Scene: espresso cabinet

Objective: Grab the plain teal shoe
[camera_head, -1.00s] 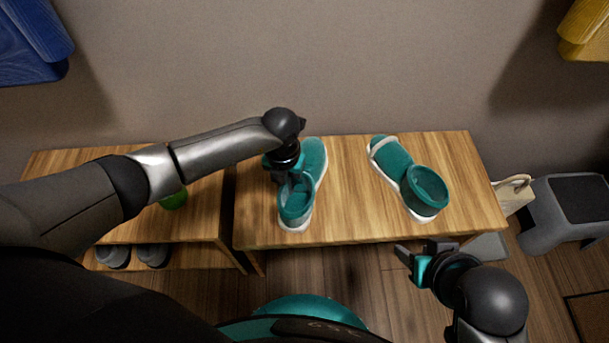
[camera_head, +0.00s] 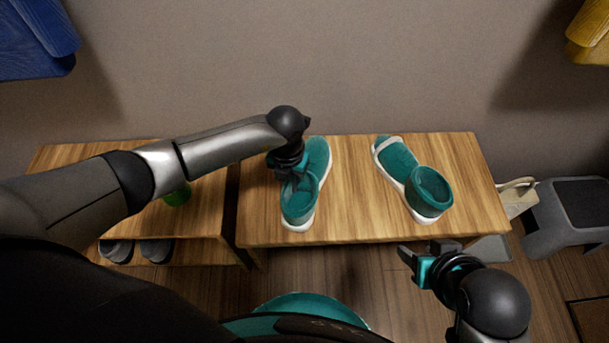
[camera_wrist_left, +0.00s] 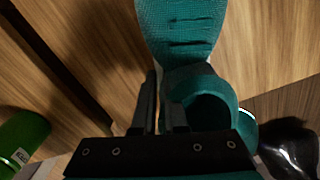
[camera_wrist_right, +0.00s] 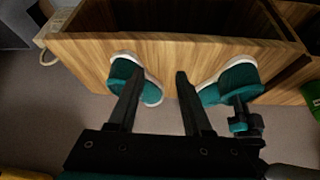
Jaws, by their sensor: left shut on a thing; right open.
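The plain teal shoe (camera_head: 318,157) with a white sole stands on the wooden bench, left of its middle. My left gripper (camera_head: 287,175) is shut on the left side of its ankle collar. In the left wrist view the fingers (camera_wrist_left: 162,100) pinch the collar wall, and the shoe's toe (camera_wrist_left: 183,25) points up the picture. My right gripper (camera_head: 420,260) is open and empty, in front of the bench.
The bench (camera_head: 350,220) has free wood between the shoes. A second, lower rack to the left holds a green object (camera_head: 178,196) and grey shoes (camera_head: 155,250). A grey stool (camera_head: 570,215) and a beige bag (camera_head: 516,198) stand at the right.

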